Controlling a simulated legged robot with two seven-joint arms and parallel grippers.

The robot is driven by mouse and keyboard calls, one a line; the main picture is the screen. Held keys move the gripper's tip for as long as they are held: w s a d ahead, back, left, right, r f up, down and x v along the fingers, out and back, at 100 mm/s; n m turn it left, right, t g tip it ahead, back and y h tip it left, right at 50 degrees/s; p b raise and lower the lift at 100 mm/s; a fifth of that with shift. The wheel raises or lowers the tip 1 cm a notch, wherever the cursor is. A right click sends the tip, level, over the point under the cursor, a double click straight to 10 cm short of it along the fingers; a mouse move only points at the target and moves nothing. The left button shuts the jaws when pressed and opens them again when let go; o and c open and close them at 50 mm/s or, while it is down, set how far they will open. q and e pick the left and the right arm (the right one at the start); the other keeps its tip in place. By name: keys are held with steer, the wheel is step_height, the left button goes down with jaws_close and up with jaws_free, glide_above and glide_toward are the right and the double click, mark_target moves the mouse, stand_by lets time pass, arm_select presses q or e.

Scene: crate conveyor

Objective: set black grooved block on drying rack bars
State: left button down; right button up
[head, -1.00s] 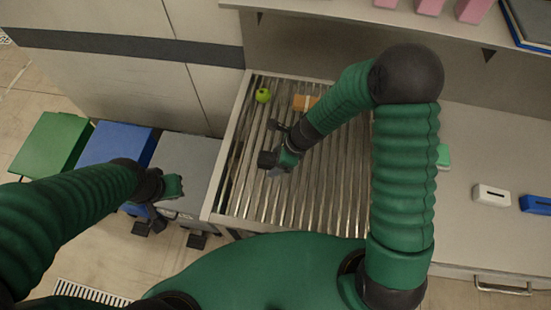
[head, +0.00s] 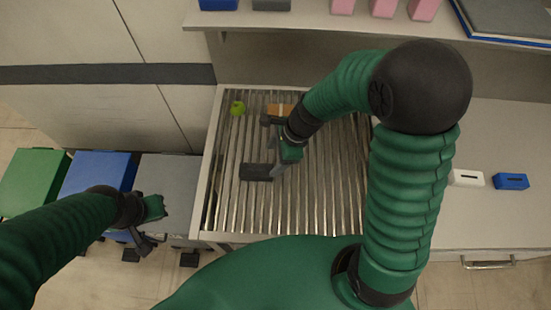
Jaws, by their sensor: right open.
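The metal bars (head: 236,210) of the rack fill the frame in the middle of the head view. A dark oblong piece (head: 256,172) shows over these bars, beside the lower finger of my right gripper. It looks like the black block, but I cannot tell it surely from the finger, and no groove can be made out. My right gripper (head: 268,146) is open above the bars, its fingers spread apart. My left gripper (head: 160,257) is open at lower left, in front of the grey bin and away from the rack.
A green apple (head: 238,108) and an orange-tan block (head: 279,109) lie at the rack's far end. Green (head: 32,180), blue (head: 98,172) and grey (head: 170,178) bins stand left. White (head: 467,178) and blue (head: 511,181) slotted blocks lie on the right counter. A shelf (head: 300,22) overhangs behind.

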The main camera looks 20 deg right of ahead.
arm_select(q)
steer(key=shift+s+b+x, duration=0.2)
steer(key=shift+b+x, duration=0.75)
arm_select(e)
steer(key=s+d+r+n+t+h, duration=0.1)
steer(key=s+d+n, duration=0.4)
steer(key=n, duration=1.5)
steer(key=s+r+h, duration=0.1)
steer(key=s+h, duration=0.1)
steer(key=shift+d+h, duration=0.3)
steer(key=shift+d, duration=0.1)
steer(key=shift+s, duration=0.15)
